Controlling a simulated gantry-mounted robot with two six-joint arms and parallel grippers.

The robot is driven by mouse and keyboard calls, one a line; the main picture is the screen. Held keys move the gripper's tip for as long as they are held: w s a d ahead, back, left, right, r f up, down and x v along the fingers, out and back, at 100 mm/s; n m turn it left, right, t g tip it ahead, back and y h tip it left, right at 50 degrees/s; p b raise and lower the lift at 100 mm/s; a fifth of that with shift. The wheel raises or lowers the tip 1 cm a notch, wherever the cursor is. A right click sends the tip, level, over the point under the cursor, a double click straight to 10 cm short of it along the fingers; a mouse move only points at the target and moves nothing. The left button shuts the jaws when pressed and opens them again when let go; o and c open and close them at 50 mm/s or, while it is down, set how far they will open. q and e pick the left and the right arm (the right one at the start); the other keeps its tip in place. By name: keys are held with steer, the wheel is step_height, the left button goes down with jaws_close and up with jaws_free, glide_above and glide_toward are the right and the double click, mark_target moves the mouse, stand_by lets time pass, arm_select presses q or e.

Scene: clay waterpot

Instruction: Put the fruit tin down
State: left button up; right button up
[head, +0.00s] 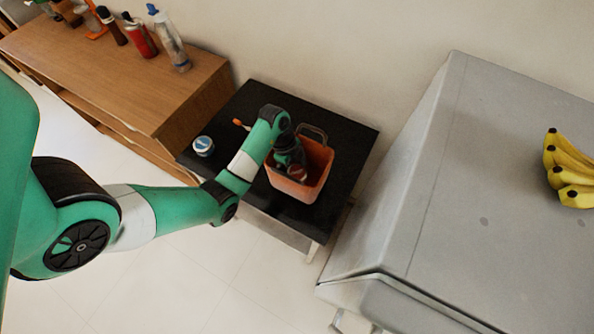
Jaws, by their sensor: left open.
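My left arm reaches across to an orange basket (318,168) on a small black table (345,127). My left gripper (291,164) is at the basket's opening, pointing down into it, with its jaws open. A small dark red thing (297,173) shows inside the basket right by the fingertips. It may be the fruit tin, but it is too small and too hidden to be sure. I cannot tell whether it touches the fingers or the basket floor. A short white and blue tin or jar (203,145) stands at the table's left edge, apart from the gripper. My right gripper is not in view.
An orange-handled item (240,124) lies on the black table, left of my forearm. A wooden cabinet (150,95) with several bottles stands at upper left. A large grey cabinet (480,190) with bananas (568,170) is at right. The basket's handle (312,130) stands up at its back.

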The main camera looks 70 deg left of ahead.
arm_select(q)
steer(key=p+v, duration=0.7)
steer(key=v, duration=0.4)
steer(key=shift+w, duration=0.1)
